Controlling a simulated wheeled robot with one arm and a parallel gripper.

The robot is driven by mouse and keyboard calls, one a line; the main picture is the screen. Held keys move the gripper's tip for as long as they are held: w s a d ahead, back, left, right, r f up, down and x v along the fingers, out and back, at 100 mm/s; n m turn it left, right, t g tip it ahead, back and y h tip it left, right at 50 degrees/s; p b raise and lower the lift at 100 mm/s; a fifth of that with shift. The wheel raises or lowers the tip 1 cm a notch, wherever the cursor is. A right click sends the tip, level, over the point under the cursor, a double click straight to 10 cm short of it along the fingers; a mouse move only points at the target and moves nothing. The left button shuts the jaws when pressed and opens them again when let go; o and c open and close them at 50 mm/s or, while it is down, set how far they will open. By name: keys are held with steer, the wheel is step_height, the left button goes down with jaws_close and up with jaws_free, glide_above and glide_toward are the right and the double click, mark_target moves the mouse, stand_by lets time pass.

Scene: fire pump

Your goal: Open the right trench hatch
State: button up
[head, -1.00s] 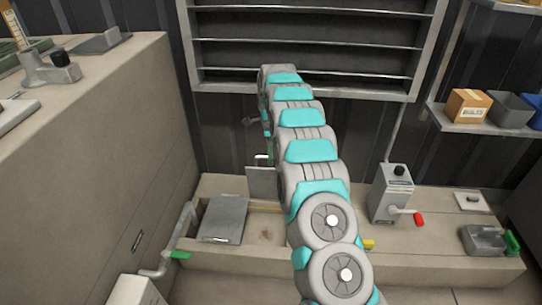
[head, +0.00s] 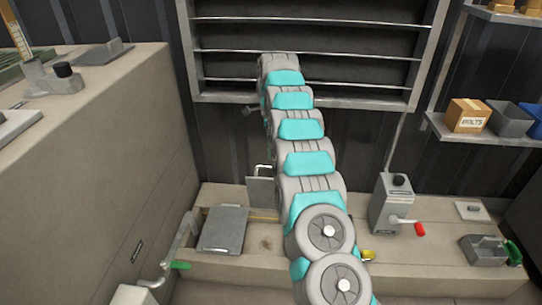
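The low trench bench (head: 330,262) runs along the back wall. A grey hatch plate (head: 222,230) lies slightly tilted at the left of its opening. Beside it, a second grey plate with a handle, the right hatch (head: 260,192), stands upright at the back edge of the trench; my arm hides its right side. The recess in front of it shows bare and brownish. My arm reaches over the bench toward the louvre. Only a small grey part by my gripper (head: 251,110) shows left of the arm, above the upright plate and apart from it. The fingers are hidden.
A grey box with a red-handled crank (head: 392,205) stands right of my arm. A green-handled fitting (head: 488,249) sits at the bench's right end. Pipes with a green handle (head: 180,265) are at the left, beside a large tan block (head: 110,170). A shelf (head: 480,130) holds boxes.

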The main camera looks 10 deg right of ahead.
steer(key=shift+r, duration=0.25)
steer(key=shift+c, duration=0.2)
